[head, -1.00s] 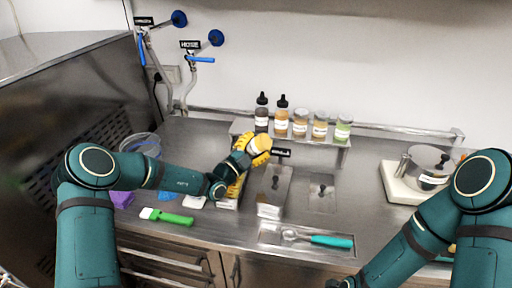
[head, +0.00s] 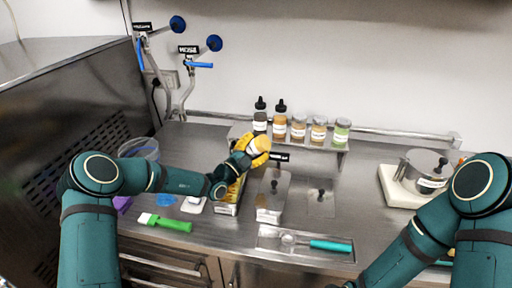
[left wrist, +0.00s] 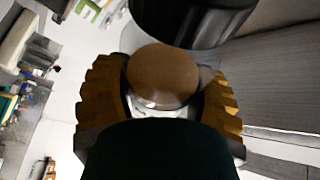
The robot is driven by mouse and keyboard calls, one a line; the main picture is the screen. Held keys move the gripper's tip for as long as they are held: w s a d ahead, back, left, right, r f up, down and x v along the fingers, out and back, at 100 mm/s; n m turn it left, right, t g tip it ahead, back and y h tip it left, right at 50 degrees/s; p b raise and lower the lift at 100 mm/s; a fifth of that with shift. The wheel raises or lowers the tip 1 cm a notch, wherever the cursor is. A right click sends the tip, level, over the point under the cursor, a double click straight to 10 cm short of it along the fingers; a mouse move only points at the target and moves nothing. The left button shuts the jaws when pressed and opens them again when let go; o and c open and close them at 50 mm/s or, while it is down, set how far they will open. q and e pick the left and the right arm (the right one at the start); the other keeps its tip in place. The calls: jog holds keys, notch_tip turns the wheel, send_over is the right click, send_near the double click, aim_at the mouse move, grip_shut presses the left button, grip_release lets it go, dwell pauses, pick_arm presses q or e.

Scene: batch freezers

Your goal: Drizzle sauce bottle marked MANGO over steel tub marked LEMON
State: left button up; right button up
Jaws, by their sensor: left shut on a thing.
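My left gripper (head: 258,146) is shut on an orange-yellow container with a pale label (head: 264,143), probably the MANGO sauce bottle; its lettering is unreadable. It is held tilted in the air, in front of the shelf and above the counter's tubs. In the left wrist view its round brown-orange end (left wrist: 163,75) sits between the yellow finger pads. A lidded steel tub (head: 270,208) with a small label stands below and to the right of the gripper. A second steel lid (head: 318,204) lies to its right. I cannot read which is LEMON. My right gripper is out of view.
A small shelf (head: 300,142) holds two black-capped bottles (head: 279,128) and several jars. A green-handled tool (head: 166,222), a scoop in a tray (head: 322,243) and a pot on a white scale (head: 424,172) lie on the counter. Some counter right of the lids is clear.

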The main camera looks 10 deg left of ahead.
pick_arm(q)
jog(key=shift+r, duration=0.1)
jog(key=m+g+p, duration=0.1)
jog(key=m, duration=0.2)
jog(key=shift+r+p, duration=0.1)
jog(key=shift+p, duration=0.3)
jog(key=shift+m+g, duration=0.4)
jog(key=shift+m, duration=0.5)
jog(key=shift+p, duration=0.3)
jog(key=shift+r+m+p, duration=0.5)
jog(key=shift+m+p, duration=0.3)
jog(key=shift+m, duration=0.1)
jog(key=shift+r+m+g+p, duration=0.55)
jog(key=shift+m+p, duration=0.2)
jog(key=shift+m, duration=0.15)
jog(key=shift+r+m+g, duration=0.1)
jog(key=shift+m+g, duration=0.15)
jog(key=shift+m, duration=0.15)
